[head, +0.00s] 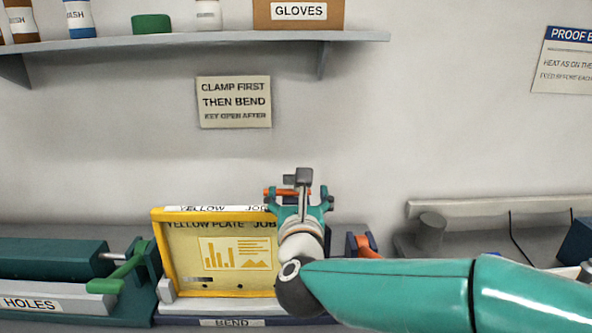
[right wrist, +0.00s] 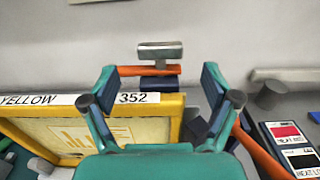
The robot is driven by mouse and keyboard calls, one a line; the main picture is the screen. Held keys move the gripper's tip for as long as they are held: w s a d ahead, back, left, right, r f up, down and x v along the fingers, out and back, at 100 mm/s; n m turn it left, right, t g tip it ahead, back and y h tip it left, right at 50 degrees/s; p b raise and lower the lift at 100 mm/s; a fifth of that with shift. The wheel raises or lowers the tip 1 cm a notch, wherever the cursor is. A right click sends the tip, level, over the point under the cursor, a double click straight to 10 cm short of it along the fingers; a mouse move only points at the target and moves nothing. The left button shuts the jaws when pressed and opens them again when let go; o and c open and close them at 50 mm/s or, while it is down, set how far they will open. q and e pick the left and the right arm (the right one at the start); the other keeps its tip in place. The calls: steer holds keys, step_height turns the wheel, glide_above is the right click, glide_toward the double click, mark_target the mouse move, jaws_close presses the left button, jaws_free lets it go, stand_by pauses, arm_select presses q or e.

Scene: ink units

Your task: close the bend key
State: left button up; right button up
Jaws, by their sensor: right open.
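The BEND unit (head: 232,322) has a yellow frame (head: 160,250) standing on it, holding a yellow plate (head: 185,250) marked YELLOW PLATE JOB. An orange bar (right wrist: 140,71) with a grey T-shaped handle (right wrist: 160,50) shows behind the frame's right end; it appears to be the bend key. The handle also shows in the head view (head: 303,177). My right gripper (head: 300,198) is open above the frame's right end. In the right wrist view its fingers (right wrist: 160,80) stand either side of the bar, with no visible grip. My arm hides the unit's right part. My left gripper is out of view.
The HOLES unit (head: 50,299) with a green lever (head: 125,268) stands at left. An orange lever (head: 365,246) shows just right of my gripper. A grey fixture with a round post (head: 432,232) is farther right.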

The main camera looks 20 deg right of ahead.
steer(key=p+x, duration=0.2)
steer(key=x, duration=0.5)
jaws_close()
stand_by(0.4)
